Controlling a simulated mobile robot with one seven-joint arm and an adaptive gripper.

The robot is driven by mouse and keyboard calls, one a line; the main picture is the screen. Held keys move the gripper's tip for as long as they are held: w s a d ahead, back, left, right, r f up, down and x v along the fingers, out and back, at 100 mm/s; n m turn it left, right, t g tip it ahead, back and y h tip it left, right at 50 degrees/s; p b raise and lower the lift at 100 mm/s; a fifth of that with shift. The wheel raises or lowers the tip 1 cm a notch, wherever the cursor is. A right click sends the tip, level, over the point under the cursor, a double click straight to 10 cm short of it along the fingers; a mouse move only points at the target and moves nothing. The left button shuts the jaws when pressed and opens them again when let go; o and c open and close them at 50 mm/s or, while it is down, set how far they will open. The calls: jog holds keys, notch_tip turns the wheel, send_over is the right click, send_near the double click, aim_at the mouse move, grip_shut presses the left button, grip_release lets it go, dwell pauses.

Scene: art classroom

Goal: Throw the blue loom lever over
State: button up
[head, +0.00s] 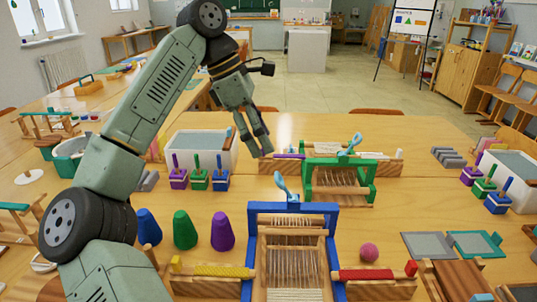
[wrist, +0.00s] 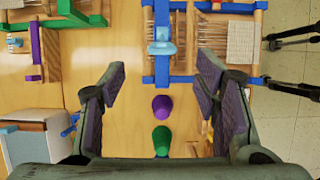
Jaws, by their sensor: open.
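The blue loom (head: 333,240) stands on the near table, with pale threads strung in its frame. Its light-blue lever (head: 281,186) rises above the top bar and leans to the left. In the wrist view, the blue loom (wrist: 162,18) is at the top, and the lever (wrist: 161,48) shows from above, ahead of the space between my fingers. My gripper (head: 262,146) is open and empty, pointing down, above and behind the blue loom in the head view. Its two fingers stand wide apart in the wrist view (wrist: 160,85). They are apart from the lever.
A green loom (head: 308,180) with its own light-blue lever (head: 353,142) stands just behind the blue one. Blue (head: 149,227), green (head: 185,230) and purple (head: 222,231) cones stand left of it. A pink ball (head: 369,252) lies to the right. A white bin (head: 203,150) stands behind.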

aim_at(276, 174)
jog(key=x, duration=0.7)
jog(key=p+x, duration=0.1)
jog(key=x, duration=0.2)
jog(key=shift+s+a+f, duration=0.2)
jog(key=shift+a+f, duration=0.1)
jog(key=shift+f, duration=0.15)
jog(key=shift+c, duration=0.4)
grip_shut()
